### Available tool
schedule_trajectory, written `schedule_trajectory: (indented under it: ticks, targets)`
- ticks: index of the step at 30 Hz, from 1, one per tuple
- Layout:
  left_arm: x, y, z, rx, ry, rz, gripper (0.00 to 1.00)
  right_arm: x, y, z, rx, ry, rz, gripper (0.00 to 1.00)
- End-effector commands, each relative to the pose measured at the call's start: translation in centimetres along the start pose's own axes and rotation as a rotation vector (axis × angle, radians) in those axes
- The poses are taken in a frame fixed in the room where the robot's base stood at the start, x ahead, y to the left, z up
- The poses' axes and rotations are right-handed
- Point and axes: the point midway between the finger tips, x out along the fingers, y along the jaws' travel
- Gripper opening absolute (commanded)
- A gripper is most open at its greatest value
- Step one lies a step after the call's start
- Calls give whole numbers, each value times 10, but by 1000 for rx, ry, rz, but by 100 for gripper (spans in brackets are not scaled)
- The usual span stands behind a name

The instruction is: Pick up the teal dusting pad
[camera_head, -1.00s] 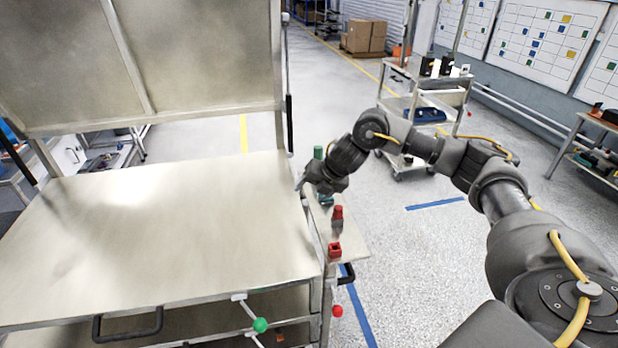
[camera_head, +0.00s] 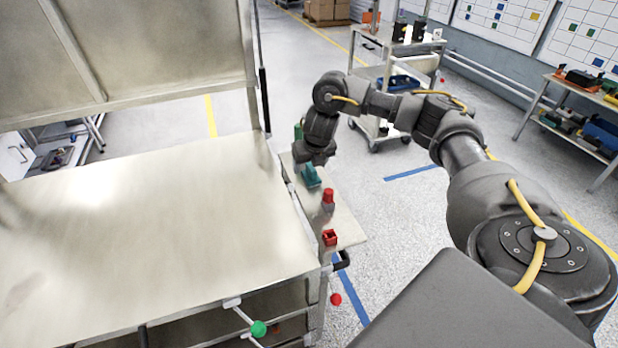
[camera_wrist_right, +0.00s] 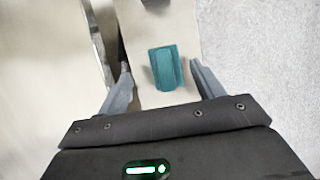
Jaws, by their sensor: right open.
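The teal dusting pad (camera_head: 311,176) lies on the narrow side shelf (camera_head: 345,222) at the right of the metal bench. In the right wrist view the teal pad (camera_wrist_right: 166,68) shows between and just beyond my two fingers. My right gripper (camera_wrist_right: 160,78) is open, with one finger on each side of the pad and no visible contact. In the head view my right gripper (camera_head: 314,162) is close above the pad, its fingers mostly hidden. My left gripper is not in view.
The bench top (camera_head: 150,220) is bare. A shelf cart (camera_head: 400,40) stands behind.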

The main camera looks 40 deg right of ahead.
Motion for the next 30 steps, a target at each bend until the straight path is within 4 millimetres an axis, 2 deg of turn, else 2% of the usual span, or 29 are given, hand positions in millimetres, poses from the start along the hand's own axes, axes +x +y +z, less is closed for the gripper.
schedule_trajectory:
  ticks: [1,3,5,8,12,15,25,30]
  targets:
    - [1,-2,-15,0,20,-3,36,0,0,0,1,-1,0,67]
    - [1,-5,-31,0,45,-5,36,0,-1,0,1,-1,0,67]
    - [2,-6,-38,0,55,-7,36,4,-1,0,2,0,0,67]
    - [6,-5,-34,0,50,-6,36,16,-2,-3,3,3,0,67]
    - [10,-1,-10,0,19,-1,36,36,-4,-5,4,4,0,67]
    - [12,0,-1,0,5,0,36,46,-4,-4,3,2,0,67]
    - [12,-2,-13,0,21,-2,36,51,-4,-2,2,-2,1,67]
    - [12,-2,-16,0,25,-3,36,51,-4,-2,1,-2,0,45]
